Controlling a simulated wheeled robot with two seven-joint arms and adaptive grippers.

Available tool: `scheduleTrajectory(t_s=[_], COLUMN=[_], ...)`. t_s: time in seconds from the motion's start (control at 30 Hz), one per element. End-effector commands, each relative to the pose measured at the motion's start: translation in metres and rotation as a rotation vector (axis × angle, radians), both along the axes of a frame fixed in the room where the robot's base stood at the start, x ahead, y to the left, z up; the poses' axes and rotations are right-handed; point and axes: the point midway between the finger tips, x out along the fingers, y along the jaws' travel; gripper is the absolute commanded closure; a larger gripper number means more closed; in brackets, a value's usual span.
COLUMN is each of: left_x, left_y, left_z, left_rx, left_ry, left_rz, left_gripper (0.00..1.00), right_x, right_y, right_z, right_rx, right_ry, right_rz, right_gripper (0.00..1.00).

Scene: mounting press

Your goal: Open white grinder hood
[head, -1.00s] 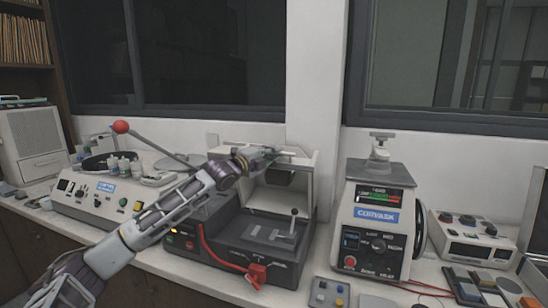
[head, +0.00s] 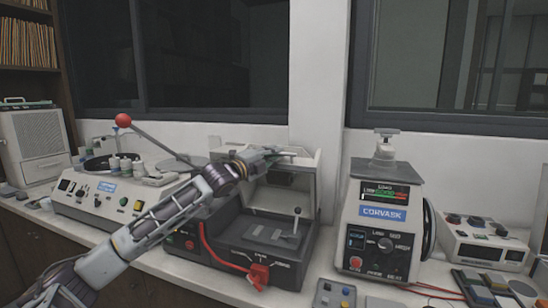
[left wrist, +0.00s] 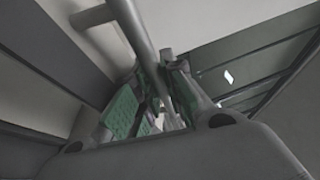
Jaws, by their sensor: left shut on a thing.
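The white grinder hood (head: 300,190) stands raised over the back of a black machine base (head: 235,238). Its front is open, and the slotted deck and a short lever with a round knob (head: 298,211) show below it. My left gripper (head: 277,153) is at the hood's upper front edge, coming from the left. In the left wrist view, its green-padded fingers (left wrist: 150,95) are closed around a grey bar (left wrist: 150,55), which looks like the hood's handle. The fingertips are small in the head view, so the exact contact there is hard to see. My right gripper is not in view.
A white control box with a red-knobbed lever (head: 123,120) stands left, behind my left arm. A Corvask unit (head: 383,215) stands close on the right. A red cable (head: 258,274) lies across the black base's front. Small boxes crowd the bench at right.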

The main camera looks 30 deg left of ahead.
Motion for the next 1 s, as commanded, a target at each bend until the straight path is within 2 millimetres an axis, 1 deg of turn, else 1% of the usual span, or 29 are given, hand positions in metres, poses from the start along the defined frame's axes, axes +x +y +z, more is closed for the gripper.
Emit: scheduleTrajectory(t_s=[0.03,0.37,0.4,0.47,1.0], left_x=[-0.0001,-0.0005,-0.0005,-0.0006,-0.0027], left_y=[-0.0001,-0.0006,-0.0006,-0.0007,0.0000], left_z=[-0.0030,-0.0018,-0.0017,-0.0017,-0.0011], left_rx=[0.000,0.001,0.001,0.001,0.001], left_ry=[0.002,0.001,0.000,0.000,-0.002], left_rz=[0.000,-0.001,-0.001,-0.001,0.000], left_gripper=[1.00,1.00,0.85,0.79,0.79], right_x=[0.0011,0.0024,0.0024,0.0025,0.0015], right_y=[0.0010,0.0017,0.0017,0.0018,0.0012], right_z=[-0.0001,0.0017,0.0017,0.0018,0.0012], right_rx=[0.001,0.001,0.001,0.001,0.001], right_ry=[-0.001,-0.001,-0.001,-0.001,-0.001], right_rz=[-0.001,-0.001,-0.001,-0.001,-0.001], right_gripper=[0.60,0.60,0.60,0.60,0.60])
